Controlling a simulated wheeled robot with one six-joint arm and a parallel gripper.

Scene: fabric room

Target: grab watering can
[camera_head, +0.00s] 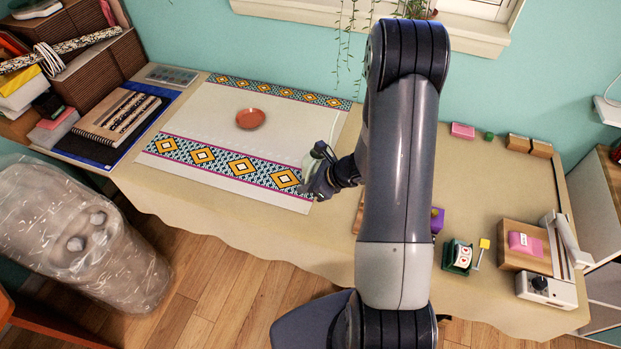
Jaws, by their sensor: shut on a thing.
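My gripper (312,182) is left of my arm, over the right end of the patterned cloth (225,115) on the table. It is shut on a pale, see-through thing (308,164), which seems to be the watering can. Only a small part of it shows at the fingers, with a thin pale line rising above. My gripper and arm hide the rest, so I cannot tell its full shape or whether it touches the cloth.
A red-orange dish (250,118) lies on the cloth. Notebooks (118,117) lie at the left. A green card holder (459,257) and a white device (546,288) stand at the right. A plastic-wrapped roll (85,235) stands on the floor. My arm hides the table's middle.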

